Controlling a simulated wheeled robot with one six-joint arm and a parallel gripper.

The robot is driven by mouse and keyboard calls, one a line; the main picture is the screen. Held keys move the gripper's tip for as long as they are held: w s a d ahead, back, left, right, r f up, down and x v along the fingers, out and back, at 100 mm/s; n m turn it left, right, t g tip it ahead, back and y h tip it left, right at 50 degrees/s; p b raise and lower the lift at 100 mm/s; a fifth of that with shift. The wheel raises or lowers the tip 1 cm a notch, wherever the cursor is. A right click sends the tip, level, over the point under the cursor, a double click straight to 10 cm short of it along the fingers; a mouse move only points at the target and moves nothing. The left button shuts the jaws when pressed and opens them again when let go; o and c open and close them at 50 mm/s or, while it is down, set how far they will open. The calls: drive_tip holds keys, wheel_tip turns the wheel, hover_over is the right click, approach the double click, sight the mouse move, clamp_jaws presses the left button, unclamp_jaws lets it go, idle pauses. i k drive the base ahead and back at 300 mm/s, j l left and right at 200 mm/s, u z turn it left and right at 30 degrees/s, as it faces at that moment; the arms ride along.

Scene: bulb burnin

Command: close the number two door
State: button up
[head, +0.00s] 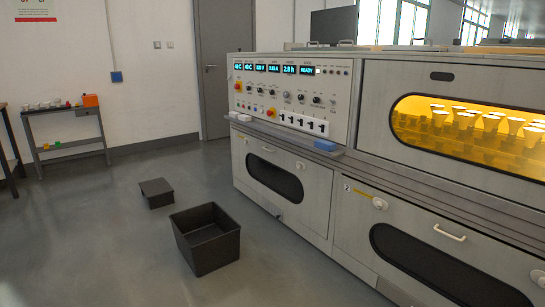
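The number two door (350,225) is the lower right front panel of the long grey machine, marked with a small "2" at its upper left. It has a dark oval window (440,265), a pale bar handle (450,232) and a white latch knob (380,203) by a yellow strip. A second knob (537,277) shows near the right picture edge. The door looks about flush with the cabinet front, but I cannot tell whether it is fully shut. Its lower right part is cut off by the frame. My gripper is not in view.
A black open bin (206,240) and a low black box (156,193) stand on the floor left of the machine. A lit control panel (295,95) and an amber window with bulbs (470,128) are above. A side table (65,112) stands at left.

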sight(438, 261)
drive_tip(key=i+l+z, duration=0.2)
drive_tip(key=i+l, duration=0.2)
drive_tip(key=i, duration=0.2)
drive_tip(key=i+l, duration=0.2)
drive_tip(key=i, duration=0.15)
drive_tip(key=i+l+u, duration=0.1)
drive_tip(key=i, duration=0.3)
drive_tip(key=l, duration=0.1)
